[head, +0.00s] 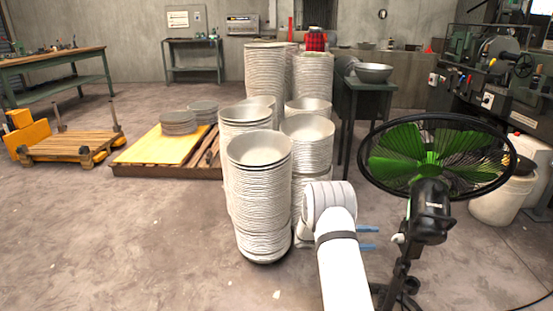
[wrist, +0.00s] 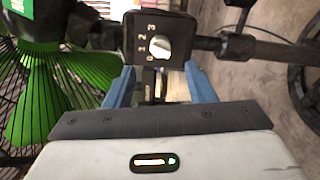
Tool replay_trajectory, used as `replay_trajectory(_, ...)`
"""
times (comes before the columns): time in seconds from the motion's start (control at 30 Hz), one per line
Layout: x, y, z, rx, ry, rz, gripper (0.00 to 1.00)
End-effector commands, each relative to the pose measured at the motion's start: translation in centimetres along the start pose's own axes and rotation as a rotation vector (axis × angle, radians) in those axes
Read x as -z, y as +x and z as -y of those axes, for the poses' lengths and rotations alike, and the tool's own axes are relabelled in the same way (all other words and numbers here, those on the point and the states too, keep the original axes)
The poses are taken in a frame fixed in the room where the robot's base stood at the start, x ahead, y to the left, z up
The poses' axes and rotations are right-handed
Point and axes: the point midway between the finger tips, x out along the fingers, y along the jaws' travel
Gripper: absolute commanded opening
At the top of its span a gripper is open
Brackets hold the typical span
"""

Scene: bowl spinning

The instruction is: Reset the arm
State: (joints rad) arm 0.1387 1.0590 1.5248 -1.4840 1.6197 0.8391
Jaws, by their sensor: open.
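My white arm reaches up from the bottom of the head view. My gripper (head: 368,237) points right, toward the fan's stand, and its two blue fingers are apart. In the wrist view my gripper (wrist: 158,88) is open, with the fingers on either side of the picture's middle. The green-bladed fan (head: 428,157) stands just right of my gripper. In the wrist view its control box with a knob (wrist: 160,47) is just beyond the fingertips. I cannot tell whether a finger touches it.
Tall stacks of metal bowls (head: 262,192) stand close to the left of my arm. A small dark table (head: 372,86) with a bowl on top is behind. A pallet (head: 165,148) and a wooden cart (head: 70,147) are farther left. The floor at front left is clear.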

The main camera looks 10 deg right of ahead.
Motion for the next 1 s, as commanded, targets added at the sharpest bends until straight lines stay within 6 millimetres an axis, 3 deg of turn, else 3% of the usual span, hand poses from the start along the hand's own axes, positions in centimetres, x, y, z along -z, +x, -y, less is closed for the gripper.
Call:
replay_trajectory(0.17,-2.6,-0.6,-5.8,0.097,-0.01,0.024,0.5)
replay_trajectory(0.27,-5.7,-1.4,-10.7,0.211,-0.028,0.04,0.5)
replay_trajectory(0.4,-10.6,-3.1,-16.8,0.391,-0.051,0.048,0.5)
replay_trajectory(0.6,-17.9,-6.1,-24.3,0.65,-0.066,0.015,0.5)
replay_trajectory(1.0,-32.4,-13.4,-36.4,1.139,-0.022,-0.184,0.5)
